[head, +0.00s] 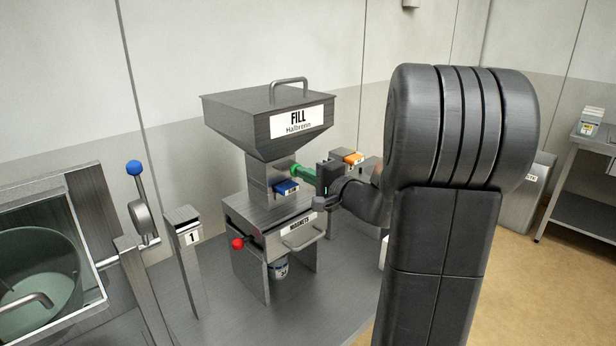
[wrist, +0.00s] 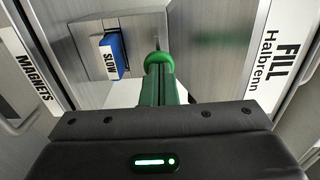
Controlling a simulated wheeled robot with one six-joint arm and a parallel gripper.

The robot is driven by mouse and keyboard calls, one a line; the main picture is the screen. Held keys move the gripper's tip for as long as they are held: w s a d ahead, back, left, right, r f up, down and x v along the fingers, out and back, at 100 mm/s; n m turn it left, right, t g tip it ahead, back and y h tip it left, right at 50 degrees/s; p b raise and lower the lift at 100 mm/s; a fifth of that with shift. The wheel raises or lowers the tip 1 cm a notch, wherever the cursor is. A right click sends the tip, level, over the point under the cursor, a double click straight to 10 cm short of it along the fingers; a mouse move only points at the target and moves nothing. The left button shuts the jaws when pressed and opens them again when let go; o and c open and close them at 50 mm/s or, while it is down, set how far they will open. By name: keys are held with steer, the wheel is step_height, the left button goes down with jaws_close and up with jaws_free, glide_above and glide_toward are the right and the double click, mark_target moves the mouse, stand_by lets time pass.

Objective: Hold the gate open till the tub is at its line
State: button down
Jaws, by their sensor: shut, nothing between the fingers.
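The steel hopper marked FILL (head: 262,128) stands on the bench, with a box marked MAGNETS (head: 275,238) below its neck. A small pale tub (head: 280,268) sits under the box, mostly hidden; its line cannot be made out. A round green knob (wrist: 158,60) shows at the hopper's neck in the wrist view. My gripper (wrist: 159,80) is shut, its green fingers together and pointing at the knob; they seem to touch it, though contact is unclear. In the head view my gripper (head: 303,172) reaches the neck from the right. The gate plate itself is not clearly visible.
A blue SLOW block (wrist: 111,56) sits beside the knob; it also shows in the head view (head: 286,188). A red knob (head: 238,243) sticks out left of the box. A blue-topped lever (head: 134,168) and post marked 1 (head: 187,240) stand left. An orange-topped block (head: 353,158) is behind my gripper.

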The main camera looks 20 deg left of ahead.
steer(key=shift+b+x, duration=0.75)
steer(key=shift+x, duration=0.5)
steer(key=shift+r, duration=0.25)
steer(key=b+v, duration=0.3)
steer(key=v, duration=1.1)
steer(key=shift+f+b, duration=0.2)
steer(key=shift+b, duration=0.2)
stand_by(0.5)
